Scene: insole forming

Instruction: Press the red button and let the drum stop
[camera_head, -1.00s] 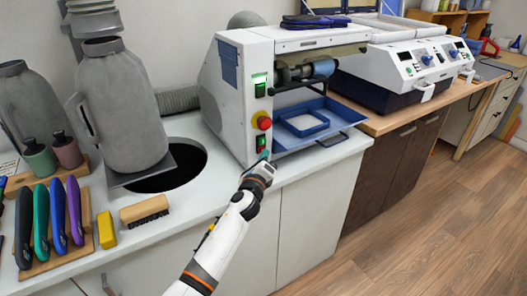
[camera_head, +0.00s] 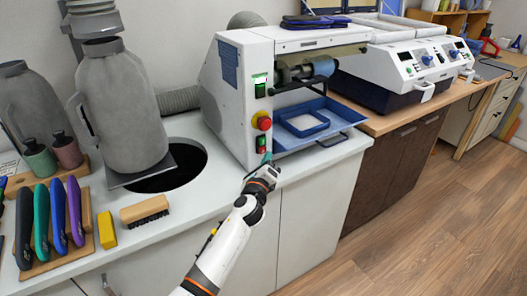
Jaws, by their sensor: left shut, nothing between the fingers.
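The white grinding machine (camera_head: 222,118) stands on the white counter, with its drum (camera_head: 302,72) at the upper front. Its front panel carries a green switch at the top (camera_head: 260,86), a red round button on a yellow base (camera_head: 263,122) and a green-and-red switch (camera_head: 262,142) lower down. My left gripper (camera_head: 266,160) is shut and empty. Its tip is just below the lower switch, under the red button and apart from it. Whether the tip touches the panel cannot be told. My right gripper is not in view.
A blue tray (camera_head: 335,112) sits under the drum. Left of the machine are a round dark hole (camera_head: 165,172), a grey jug-like housing (camera_head: 120,110), a brush (camera_head: 144,210) and a yellow block (camera_head: 106,229). A white-and-blue machine (camera_head: 390,75) stands to the right.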

